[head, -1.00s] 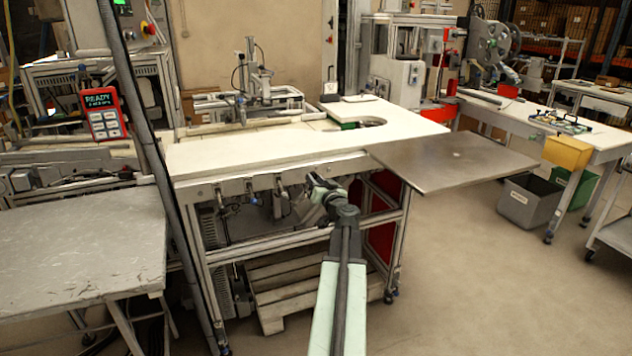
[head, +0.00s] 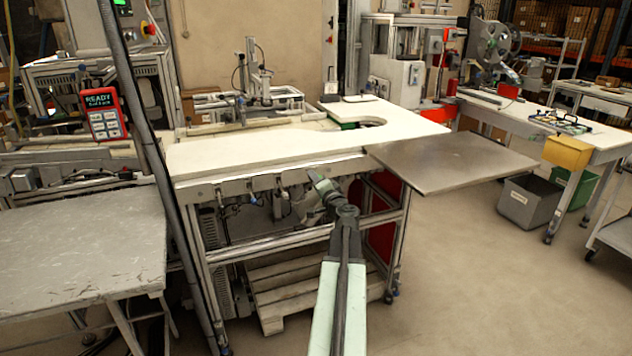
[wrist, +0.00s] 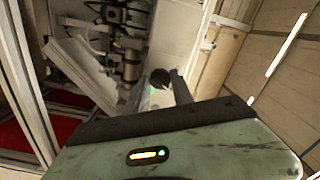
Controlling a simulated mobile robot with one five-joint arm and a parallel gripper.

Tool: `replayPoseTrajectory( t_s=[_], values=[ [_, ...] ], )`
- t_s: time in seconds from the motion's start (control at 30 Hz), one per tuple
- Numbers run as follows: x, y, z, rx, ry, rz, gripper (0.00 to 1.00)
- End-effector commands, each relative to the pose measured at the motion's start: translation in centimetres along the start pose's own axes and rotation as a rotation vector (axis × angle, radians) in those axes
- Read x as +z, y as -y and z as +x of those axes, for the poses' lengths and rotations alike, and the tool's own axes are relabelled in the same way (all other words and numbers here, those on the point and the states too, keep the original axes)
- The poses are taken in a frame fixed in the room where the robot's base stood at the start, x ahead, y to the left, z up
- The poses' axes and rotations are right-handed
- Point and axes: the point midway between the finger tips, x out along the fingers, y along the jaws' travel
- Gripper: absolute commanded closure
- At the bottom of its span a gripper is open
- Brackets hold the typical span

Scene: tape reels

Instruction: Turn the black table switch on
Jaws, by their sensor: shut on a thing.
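A dark round knob, which looks like the black table switch (wrist: 160,77), sits at the fingertips of my gripper (wrist: 165,82) in the wrist view. My fingers are close together and shut on it. In the head view my gripper (head: 315,178) reaches up to the front rail just under the white table top (head: 270,147). The switch is hidden behind my gripper there, so its turned position cannot be read.
Several valves and fittings (head: 279,193) hang along the rail left of my gripper. A metal side plate (head: 455,162) juts out at the right. A wooden pallet (head: 290,285) lies under the table. Open floor (head: 450,290) is at the right.

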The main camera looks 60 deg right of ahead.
Motion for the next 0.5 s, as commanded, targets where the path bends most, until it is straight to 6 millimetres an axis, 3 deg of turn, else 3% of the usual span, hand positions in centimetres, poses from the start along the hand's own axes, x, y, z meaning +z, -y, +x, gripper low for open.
replayPoseTrajectory(
  t_s=[0.5],
  values=[
    [-0.07, -0.04, -0.03, 0.001, -0.002, 0.088, 1.00]
  ],
)
